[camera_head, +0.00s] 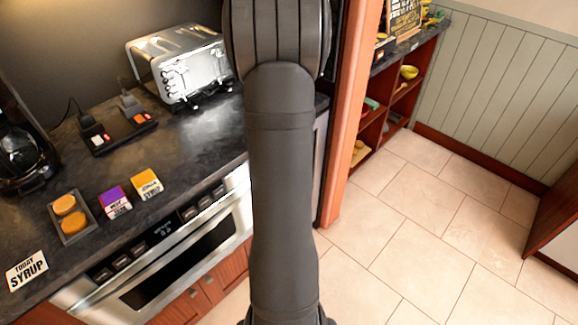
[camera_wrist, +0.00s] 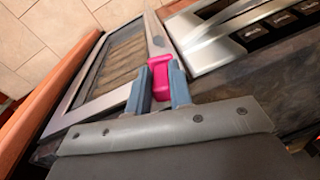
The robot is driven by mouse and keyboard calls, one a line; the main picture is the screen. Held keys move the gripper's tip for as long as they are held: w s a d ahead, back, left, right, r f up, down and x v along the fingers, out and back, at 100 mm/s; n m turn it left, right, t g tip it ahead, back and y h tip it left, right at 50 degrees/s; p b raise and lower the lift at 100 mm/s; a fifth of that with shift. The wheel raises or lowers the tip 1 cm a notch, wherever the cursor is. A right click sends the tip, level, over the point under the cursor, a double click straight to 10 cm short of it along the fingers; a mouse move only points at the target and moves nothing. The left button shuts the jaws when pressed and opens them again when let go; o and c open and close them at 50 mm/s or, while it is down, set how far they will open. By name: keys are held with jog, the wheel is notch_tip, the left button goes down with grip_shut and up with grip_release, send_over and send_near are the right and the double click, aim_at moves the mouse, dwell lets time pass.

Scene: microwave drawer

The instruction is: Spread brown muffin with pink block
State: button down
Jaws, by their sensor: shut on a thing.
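My gripper (camera_wrist: 160,78) is shut on a pink block (camera_wrist: 162,70) in the wrist view, with one blue-grey finger on each side of it. The head view shows my arm in the middle, but the gripper and the pink block do not show there. In the head view, two orange-brown muffins (camera_head: 64,204) (camera_head: 74,222) lie in a small grey tray (camera_head: 54,224) on the dark counter at the left. The pink block is apart from the muffins, which do not show in the wrist view.
A purple-topped block (camera_head: 114,200) and a yellow-topped block (camera_head: 146,185) stand right of the tray. A syrup sign (camera_head: 27,271) is at the counter's front. A toaster (camera_head: 181,66), a coffee maker (camera_head: 22,150) and a dark device (camera_head: 121,130) stand behind. A steel-fronted oven (camera_head: 175,262) is below.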

jog(key=s+a+r+m, duration=0.1)
jog(key=a+r, duration=0.1)
jog(key=a, duration=0.3)
jog(key=s+a+r+m+y, duration=0.1)
jog(key=a+r, duration=0.2)
jog(key=a, duration=0.3)
jog(key=s+a+r, duration=0.2)
jog(key=a, duration=0.4)
jog(key=shift+a+r+m, duration=0.1)
jog(key=shift+r+m, duration=0.2)
jog(key=shift+m, duration=0.1)
jog(key=s+a+r+m+t+y, duration=0.1)
jog(key=s+a+r+m, duration=0.2)
jog(key=a, duration=0.5)
jog(key=s+a+r+m, duration=0.1)
jog(key=s+a+r, duration=0.2)
jog(key=s+a, duration=0.35)
jog(key=shift+w+d+x, duration=0.1)
jog(key=shift+d+x, duration=0.1)
jog(key=shift+x, duration=0.8)
jog(key=shift+w+d+x, duration=0.1)
jog(key=shift+d+x, duration=0.1)
jog(key=shift+x, duration=0.85)
jog(key=shift+w+d+x, duration=0.1)
jog(key=shift+d+x, duration=0.1)
jog(key=shift+x, duration=0.8)
jog(key=shift+f, duration=0.75)
notch_tip(320, 180, up, 7)
